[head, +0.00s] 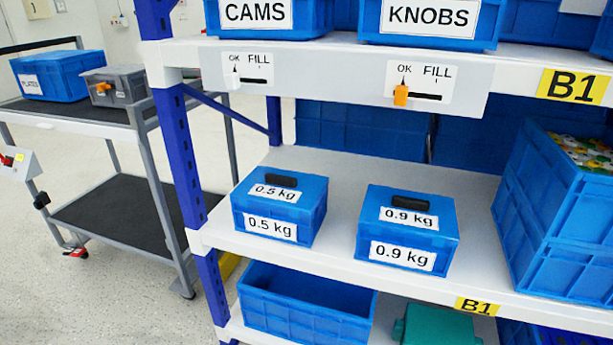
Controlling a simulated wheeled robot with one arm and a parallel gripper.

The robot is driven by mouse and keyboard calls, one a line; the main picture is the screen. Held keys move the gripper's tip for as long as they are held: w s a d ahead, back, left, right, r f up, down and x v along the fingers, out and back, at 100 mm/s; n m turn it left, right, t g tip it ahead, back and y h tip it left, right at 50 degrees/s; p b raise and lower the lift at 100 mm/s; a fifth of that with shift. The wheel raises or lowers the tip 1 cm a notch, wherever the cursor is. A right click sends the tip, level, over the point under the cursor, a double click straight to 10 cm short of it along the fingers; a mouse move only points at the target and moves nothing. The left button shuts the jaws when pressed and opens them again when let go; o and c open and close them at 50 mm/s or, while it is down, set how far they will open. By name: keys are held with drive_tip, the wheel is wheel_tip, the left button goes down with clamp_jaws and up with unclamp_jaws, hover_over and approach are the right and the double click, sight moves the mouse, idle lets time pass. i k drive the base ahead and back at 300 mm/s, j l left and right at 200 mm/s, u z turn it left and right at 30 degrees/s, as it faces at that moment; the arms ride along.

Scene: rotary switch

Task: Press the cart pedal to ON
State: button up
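The cart (118,212) stands at the left, beside the shelf rack. It has a grey frame and two dark decks. A small red pedal (76,251) shows low at the cart's left leg, close to the floor, by a caster. The pedal is too small for me to tell its position or read any ON mark. My gripper is not in view.
The rack's blue post (180,160) stands close right. Speckled floor (40,305) is clear in front.

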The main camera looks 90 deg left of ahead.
sight(74, 252)
drive_tip(key=u, duration=4.55)
drive_tip(key=i+u, duration=0.15)
drive_tip(key=i, duration=1.35)
drive_tip(key=i+l+u, duration=0.1)
drive_tip(key=i, duration=1.4)
